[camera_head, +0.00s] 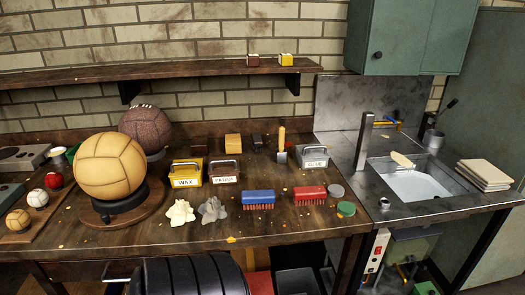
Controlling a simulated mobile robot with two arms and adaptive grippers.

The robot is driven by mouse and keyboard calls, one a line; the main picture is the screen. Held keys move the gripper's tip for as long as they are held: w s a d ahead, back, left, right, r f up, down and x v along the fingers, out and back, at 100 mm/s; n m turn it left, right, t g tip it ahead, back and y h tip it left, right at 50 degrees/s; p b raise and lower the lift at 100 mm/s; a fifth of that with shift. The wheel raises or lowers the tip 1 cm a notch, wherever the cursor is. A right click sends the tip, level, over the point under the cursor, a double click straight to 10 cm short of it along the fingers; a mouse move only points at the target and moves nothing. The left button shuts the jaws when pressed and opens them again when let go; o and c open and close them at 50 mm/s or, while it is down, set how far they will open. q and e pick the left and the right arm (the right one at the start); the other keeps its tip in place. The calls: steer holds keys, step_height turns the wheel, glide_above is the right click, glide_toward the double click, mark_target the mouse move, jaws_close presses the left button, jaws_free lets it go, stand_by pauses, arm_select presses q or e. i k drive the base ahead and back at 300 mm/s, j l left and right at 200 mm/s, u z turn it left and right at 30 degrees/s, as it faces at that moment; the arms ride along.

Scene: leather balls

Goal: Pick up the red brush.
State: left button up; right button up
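The red brush (310,191) lies bristles down on the wooden workbench (285,232), right of the middle and near the front edge. Its back is red and its short bristles face down. A blue brush (258,197) with reddish bristles lies a little to its left, apart from it. Neither of my grippers shows in the head view, and nothing touches the red brush.
Two round tins (345,209) sit close right of the red brush. Grey (212,209) and pale crumpled cloths lie left. Behind are boxes labelled WAX (186,181), PATINA and GLUE. A ball (110,165) stands left; a sink (412,185) is right. A shelf (190,70) overhangs the back.

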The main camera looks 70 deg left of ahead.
mark_target(304, 196)
steer(key=u, duration=1.75)
